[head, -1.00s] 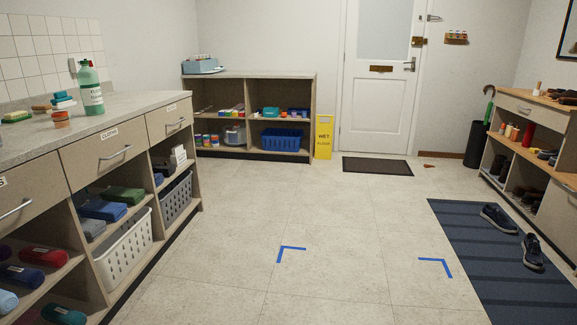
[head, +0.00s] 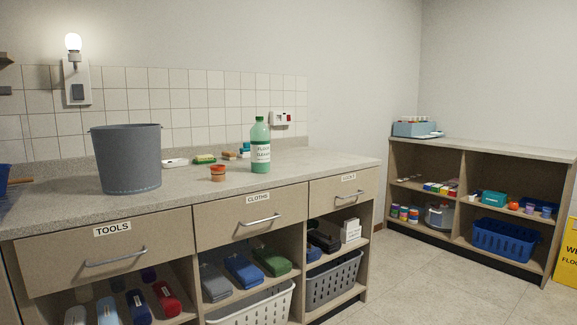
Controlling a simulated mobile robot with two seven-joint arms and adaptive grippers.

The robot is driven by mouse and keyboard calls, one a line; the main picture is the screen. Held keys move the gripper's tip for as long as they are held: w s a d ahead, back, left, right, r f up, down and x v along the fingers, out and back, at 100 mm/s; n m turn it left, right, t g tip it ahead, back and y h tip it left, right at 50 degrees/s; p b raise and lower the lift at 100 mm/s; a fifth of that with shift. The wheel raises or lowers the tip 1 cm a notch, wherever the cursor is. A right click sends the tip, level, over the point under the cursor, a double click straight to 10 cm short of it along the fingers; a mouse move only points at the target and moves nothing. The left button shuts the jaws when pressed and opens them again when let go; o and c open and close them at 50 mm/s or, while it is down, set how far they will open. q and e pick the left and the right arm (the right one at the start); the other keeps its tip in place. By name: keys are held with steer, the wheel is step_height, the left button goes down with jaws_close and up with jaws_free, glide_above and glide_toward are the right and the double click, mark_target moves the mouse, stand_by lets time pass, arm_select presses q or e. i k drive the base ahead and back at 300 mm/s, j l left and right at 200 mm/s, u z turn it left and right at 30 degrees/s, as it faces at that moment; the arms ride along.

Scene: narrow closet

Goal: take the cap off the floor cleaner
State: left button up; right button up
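The floor cleaner (head: 260,148) is a green bottle with a white label. It stands upright on the speckled grey counter (head: 330,161), near the middle of the head view. Its cap (head: 260,120) is at the top of the bottle and looks green; its details are too small to tell. Neither of my grippers is in the head view.
A grey bucket (head: 127,160) stands on the counter to the left. A small orange tub (head: 218,173) and a green-and-yellow sponge (head: 204,159) lie left of the bottle. Labelled drawers (head: 253,213) are under the counter top. Open floor (head: 425,270) lies to the right.

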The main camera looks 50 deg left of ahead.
mark_target(260, 133)
steer(key=i+l+u, duration=0.15)
steer(key=i+u, duration=0.25)
steer(key=i+l+u, duration=0.15)
steer(key=u, duration=0.3)
steer(key=i+l+u, duration=0.2)
steer(key=l+u, duration=0.2)
steer(key=j, duration=0.1)
